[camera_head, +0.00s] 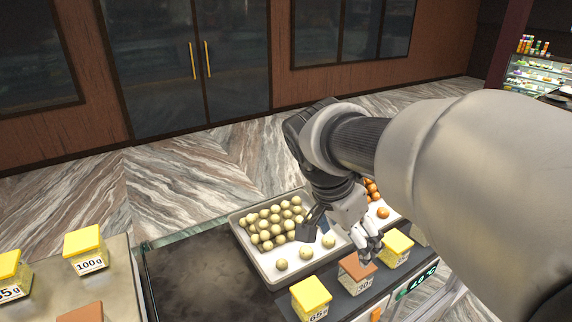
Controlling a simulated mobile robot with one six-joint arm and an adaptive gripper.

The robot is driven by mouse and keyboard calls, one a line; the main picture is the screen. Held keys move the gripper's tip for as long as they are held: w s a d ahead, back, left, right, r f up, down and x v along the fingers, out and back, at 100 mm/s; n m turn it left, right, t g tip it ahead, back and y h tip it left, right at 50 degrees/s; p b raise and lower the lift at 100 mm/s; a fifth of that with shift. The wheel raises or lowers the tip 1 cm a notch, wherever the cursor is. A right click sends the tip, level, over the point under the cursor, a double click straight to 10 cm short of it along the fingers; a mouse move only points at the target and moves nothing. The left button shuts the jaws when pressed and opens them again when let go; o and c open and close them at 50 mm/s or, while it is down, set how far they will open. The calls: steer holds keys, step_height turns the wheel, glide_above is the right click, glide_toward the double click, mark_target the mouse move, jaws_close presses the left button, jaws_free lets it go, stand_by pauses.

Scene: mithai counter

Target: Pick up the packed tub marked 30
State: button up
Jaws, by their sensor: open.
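The tub marked 30 (357,274) has an orange-brown lid and a clear body with a label reading 30. It stands upright on the dark counter strip in front of the sweets tray, between two yellow-lidded tubs. My gripper (372,250) is open and empty, just above and slightly right of this tub. Its fingers point down toward the counter. I cannot tell the exact gap between the fingertips and the lid. Part of the tub's right side is close to a finger in this view.
A yellow-lidded tub marked 65 g (311,297) stands to the left and another yellow-lidded tub (396,249) to the right. A white tray (262,264) of pale round sweets lies behind. More tubs, one marked 100 g (86,250), stand on the left counter. Dark counter between is clear.

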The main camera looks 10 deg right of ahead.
mark_target(356, 266)
steer(key=shift+m, duration=0.4)
steer(key=x, duration=0.7)
steer(key=w+x, duration=0.1)
steer(key=x, duration=0.3)
steer(key=shift+d+f+b, duration=0.2)
steer(key=shift+d+b, duration=0.15)
steer(key=x, duration=0.5)
steer(key=shift+w+f, duration=0.1)
steer(key=shift+a+h, duration=0.1)
steer(key=shift+h, duration=0.2)
steer(key=shift+c, duration=0.5)
steer(key=c, duration=0.9)
